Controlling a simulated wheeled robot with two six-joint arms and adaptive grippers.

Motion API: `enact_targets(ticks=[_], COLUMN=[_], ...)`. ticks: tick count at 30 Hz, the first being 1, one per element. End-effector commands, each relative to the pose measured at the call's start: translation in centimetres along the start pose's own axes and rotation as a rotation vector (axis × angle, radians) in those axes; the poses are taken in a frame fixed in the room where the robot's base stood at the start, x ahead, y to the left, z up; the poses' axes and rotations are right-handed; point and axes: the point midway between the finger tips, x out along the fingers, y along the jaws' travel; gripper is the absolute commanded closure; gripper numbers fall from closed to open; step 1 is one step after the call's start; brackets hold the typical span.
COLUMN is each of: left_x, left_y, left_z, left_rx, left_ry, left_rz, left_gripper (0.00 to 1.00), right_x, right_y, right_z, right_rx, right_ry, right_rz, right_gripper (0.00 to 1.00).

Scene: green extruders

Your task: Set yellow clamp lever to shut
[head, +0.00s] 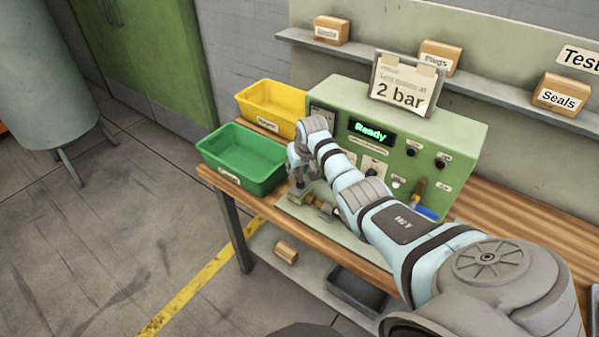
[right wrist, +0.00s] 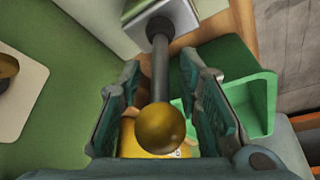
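The yellow clamp lever shows in the right wrist view as a dark rod with a yellow ball knob (right wrist: 158,129). The rod rises from a pale metal block at the top of that view. My right gripper (right wrist: 160,110) is open, with one finger on each side of the lever and a visible gap on both sides. In the head view my right gripper (head: 300,173) is above the fixture plate in front of the green test machine (head: 455,140). The lever cannot be made out clearly there behind the gripper and arm. My left gripper is not in view.
A green bin (head: 243,158) and a yellow bin (head: 270,104) stand left of the machine, the green one close to my gripper. A blue-handled tool (head: 425,213) is at the machine's right front. A shelf with labelled blocks runs behind. The bench at right is clear.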

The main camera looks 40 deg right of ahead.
Motion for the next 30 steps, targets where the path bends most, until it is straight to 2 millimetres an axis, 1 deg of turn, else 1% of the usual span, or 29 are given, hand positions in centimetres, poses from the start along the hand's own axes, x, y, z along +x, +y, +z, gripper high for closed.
enact_targets(ticks=[1, 3, 11, 15, 17, 24, 25, 30], left_x=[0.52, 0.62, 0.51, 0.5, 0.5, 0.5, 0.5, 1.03], left_y=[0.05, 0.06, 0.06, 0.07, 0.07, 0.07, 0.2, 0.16], left_z=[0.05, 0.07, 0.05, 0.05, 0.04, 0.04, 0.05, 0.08], left_rx=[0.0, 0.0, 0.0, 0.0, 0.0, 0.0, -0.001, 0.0], left_ry=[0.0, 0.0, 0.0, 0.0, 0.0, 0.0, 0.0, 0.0], left_rz=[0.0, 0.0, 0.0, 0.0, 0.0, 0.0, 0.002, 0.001], left_gripper=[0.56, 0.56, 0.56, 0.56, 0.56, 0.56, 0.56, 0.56], right_x=[0.68, 0.96, 0.94, 0.93, 0.92, 0.9, 0.92, 1.12], right_y=[-0.02, -0.03, -0.01, 0.0, 0.01, 0.06, 0.43, 0.05], right_z=[0.14, 0.12, 0.05, 0.06, 0.06, 0.06, -0.07, -0.2], right_rx=[0.0, -0.002, -0.002, -0.001, -0.001, -0.001, 0.0, -0.004], right_ry=[0.0, 0.0, 0.001, 0.001, 0.0, 0.001, 0.0, 0.007], right_rz=[0.0, 0.0, 0.0, 0.0, 0.0, 0.001, 0.002, 0.009], right_gripper=[0.69, 0.69, 0.69, 0.91, 1.0, 1.0, 1.0, 1.0])
